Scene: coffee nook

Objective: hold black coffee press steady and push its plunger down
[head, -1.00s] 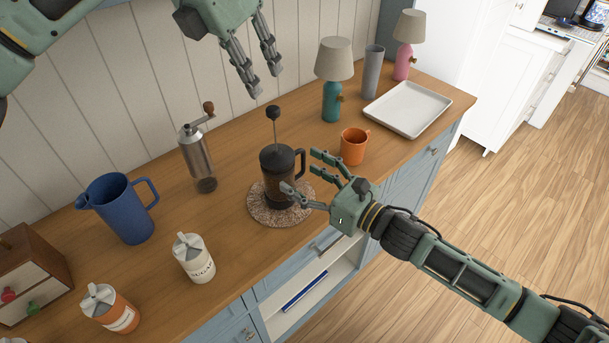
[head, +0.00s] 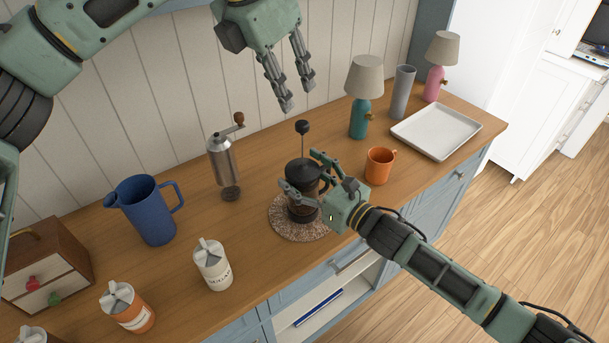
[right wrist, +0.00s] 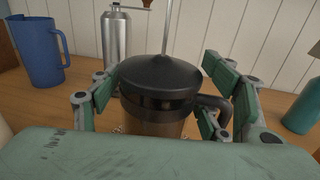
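The black coffee press (head: 303,178) stands upright on a round woven mat (head: 287,232), its plunger rod raised with a black knob (head: 302,127) on top. My right gripper (head: 300,175) is open, with its fingers on either side of the press's upper body. In the right wrist view the press lid (right wrist: 160,75) and dark glass body sit between the spread fingers, and the handle is at the right. Whether any finger touches it I cannot tell. My left gripper (head: 299,104) hangs above and behind the knob, its fingers apart and empty, pointing down.
An orange mug (head: 379,166) stands right of the press, with a teal lamp (head: 360,115) and white tray (head: 437,131) beyond. A grinder (head: 222,165), blue pitcher (head: 147,212) and sugar canister (head: 213,266) stand to the left. The counter's front edge is close.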

